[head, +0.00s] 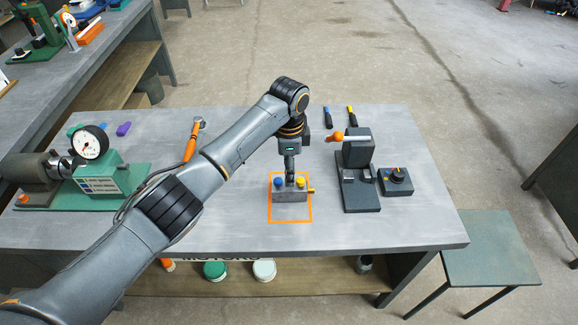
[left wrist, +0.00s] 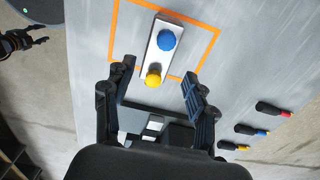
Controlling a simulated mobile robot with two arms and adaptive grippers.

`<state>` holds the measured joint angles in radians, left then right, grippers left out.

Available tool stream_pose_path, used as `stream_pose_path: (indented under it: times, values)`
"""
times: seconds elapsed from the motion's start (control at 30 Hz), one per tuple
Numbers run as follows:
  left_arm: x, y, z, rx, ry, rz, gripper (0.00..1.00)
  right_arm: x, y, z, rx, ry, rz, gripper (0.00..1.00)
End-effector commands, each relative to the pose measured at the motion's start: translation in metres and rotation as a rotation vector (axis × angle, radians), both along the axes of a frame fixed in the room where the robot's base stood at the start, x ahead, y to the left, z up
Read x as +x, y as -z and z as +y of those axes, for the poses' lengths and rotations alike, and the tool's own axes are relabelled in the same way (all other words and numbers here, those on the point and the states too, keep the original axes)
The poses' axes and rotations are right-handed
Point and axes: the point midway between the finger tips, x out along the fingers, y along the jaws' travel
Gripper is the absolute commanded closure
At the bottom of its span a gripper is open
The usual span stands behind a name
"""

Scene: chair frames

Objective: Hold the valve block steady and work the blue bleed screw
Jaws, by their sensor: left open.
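The valve block (head: 290,197) is a small grey block inside an orange square outline on the table, with a blue screw knob (head: 278,182) and a yellow knob (head: 301,182) on top. A small yellow stub sticks out at its right end. My left gripper (head: 290,178) points down just over the block. In the left wrist view my left gripper (left wrist: 157,73) is open, with the yellow knob (left wrist: 154,78) between its fingers in the picture and the blue screw (left wrist: 166,39) beyond. Contact cannot be told. A black gripper-like shape (left wrist: 32,37), probably my right gripper, shows small at the upper left.
A black stand (head: 361,198) with an orange knob and a small dial box (head: 396,181) stand to the right. A gauge fixture (head: 105,172) is at the left. An orange-handled tool (head: 191,148) and screwdrivers lie behind. The table's front right is clear.

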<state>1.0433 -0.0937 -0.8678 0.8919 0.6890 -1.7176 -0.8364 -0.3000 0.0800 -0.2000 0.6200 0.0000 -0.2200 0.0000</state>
Motion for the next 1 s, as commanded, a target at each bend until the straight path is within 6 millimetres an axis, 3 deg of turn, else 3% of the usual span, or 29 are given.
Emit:
stream_pose_path:
  times: [0.5,0.8,0.97,1.0]
  values:
    - [-0.002,0.061,0.0,0.002,0.004,0.006,0.43,0.0,0.0,0.0,0.0,0.0,0.0,0.6]
    - [-0.001,0.079,-0.001,0.001,0.005,0.002,0.43,0.0,0.0,0.0,0.0,0.0,0.0,0.6]
    - [-0.001,0.079,0.0,0.001,0.005,0.001,0.74,0.0,0.0,0.0,0.0,0.0,0.0,0.6]
    - [-0.001,0.079,0.0,0.001,0.005,0.001,0.74,0.0,0.0,0.0,0.0,0.0,0.0,0.6]
